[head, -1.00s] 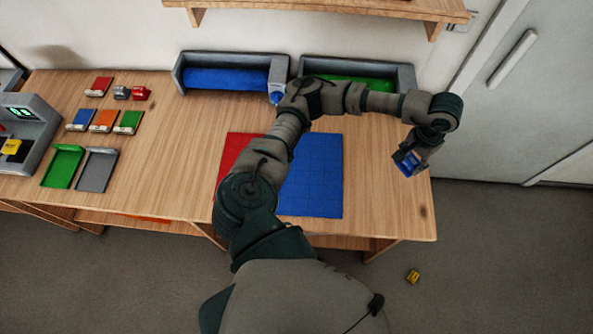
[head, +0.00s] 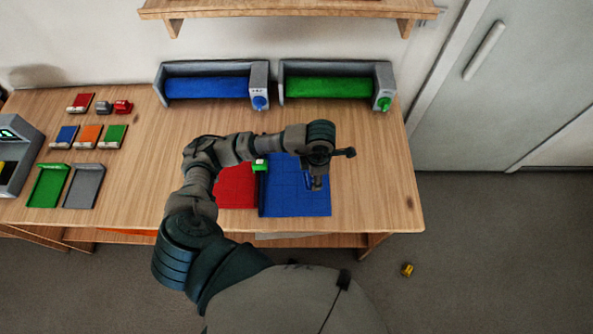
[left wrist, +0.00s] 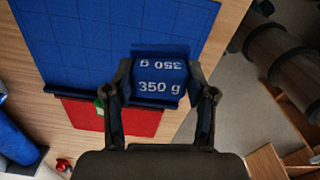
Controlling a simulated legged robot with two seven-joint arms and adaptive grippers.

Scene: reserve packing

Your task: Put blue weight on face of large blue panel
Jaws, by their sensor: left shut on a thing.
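My left gripper (head: 316,182) is over the right part of the large blue panel (head: 280,204), which lies flat on the table. In the left wrist view my left gripper (left wrist: 160,88) is shut on the blue weight (left wrist: 160,62), marked "350 g". The large blue panel also shows there at the upper left (left wrist: 105,40). I cannot tell whether the weight touches the panel. In the head view the weight is hard to make out against the gripper and panel. My right gripper is not in view.
A red panel (head: 236,190) adjoins the blue panel, with a small green item (head: 260,165) near their shared edge. Blue (head: 207,88) and green (head: 328,87) rolls in grey holders stand at the back. Trays and small blocks fill the left. A yellow block (head: 407,270) lies on the floor.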

